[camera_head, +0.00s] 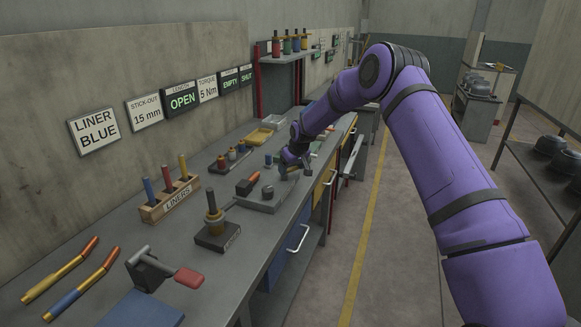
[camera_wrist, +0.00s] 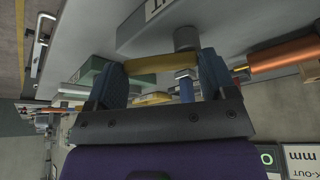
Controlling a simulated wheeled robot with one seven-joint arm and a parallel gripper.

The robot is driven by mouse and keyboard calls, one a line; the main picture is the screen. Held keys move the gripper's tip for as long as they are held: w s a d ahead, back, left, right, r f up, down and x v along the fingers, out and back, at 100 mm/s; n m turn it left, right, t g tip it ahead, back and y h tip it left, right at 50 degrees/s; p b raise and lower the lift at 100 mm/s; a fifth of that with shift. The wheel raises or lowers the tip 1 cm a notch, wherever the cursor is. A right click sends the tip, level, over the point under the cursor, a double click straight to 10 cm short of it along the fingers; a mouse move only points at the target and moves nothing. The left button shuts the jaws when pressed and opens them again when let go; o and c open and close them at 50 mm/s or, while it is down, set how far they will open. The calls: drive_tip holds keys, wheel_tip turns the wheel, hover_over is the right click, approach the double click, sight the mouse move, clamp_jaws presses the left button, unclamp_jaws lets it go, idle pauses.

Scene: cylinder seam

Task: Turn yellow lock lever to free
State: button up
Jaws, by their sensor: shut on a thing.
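The yellow lock lever (camera_wrist: 158,63) shows in the wrist view as a short bar lying across between my two fingers. My gripper (camera_wrist: 160,76) is shut on it, with a blue-grey finger pad at each side. One end of the lever lies near a grey round post (camera_wrist: 186,38) on a grey block (camera_wrist: 140,32). In the head view my gripper (camera_head: 294,160) is low over the bench, beyond a grey fixture block (camera_head: 262,203). I cannot make out the lever there, nor its exact angle.
An orange cylinder (camera_wrist: 285,56) lies close beside the gripper in the wrist view. On the bench (camera_head: 225,270) stand a liner rack (camera_head: 170,205), a dark block with a post (camera_head: 217,238) and a red-handled tool (camera_head: 188,278). Wall signs include a green "OPEN" (camera_head: 182,99). The aisle at right is clear.

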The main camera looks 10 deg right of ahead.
drive_tip(key=m+h, duration=0.1)
drive_tip(key=m, duration=0.1)
drive_tip(key=s+m+h, duration=0.1)
drive_tip(key=m, duration=0.2)
drive_tip(key=shift+s+a+m, duration=0.2)
drive_tip(key=shift+m, duration=0.1)
drive_tip(key=m, duration=0.2)
drive_tip(key=m+h, duration=0.1)
drive_tip(key=m, duration=0.1)
drive_tip(key=s+m+h, duration=0.1)
drive_tip(key=shift+a+m, duration=0.35)
drive_tip(key=shift+m, duration=0.05)
drive_tip(key=shift+s+g, duration=0.1)
drive_tip(key=shift+g, duration=0.2)
drive_tip(key=o, duration=0.9)
drive_tip(key=shift+c, duration=0.2)
drive_tip(key=v, duration=1)
drive_tip(key=shift+a+r, duration=0.25)
drive_tip(key=shift+r, duration=0.1)
drive_tip(key=shift+s, duration=0.1)
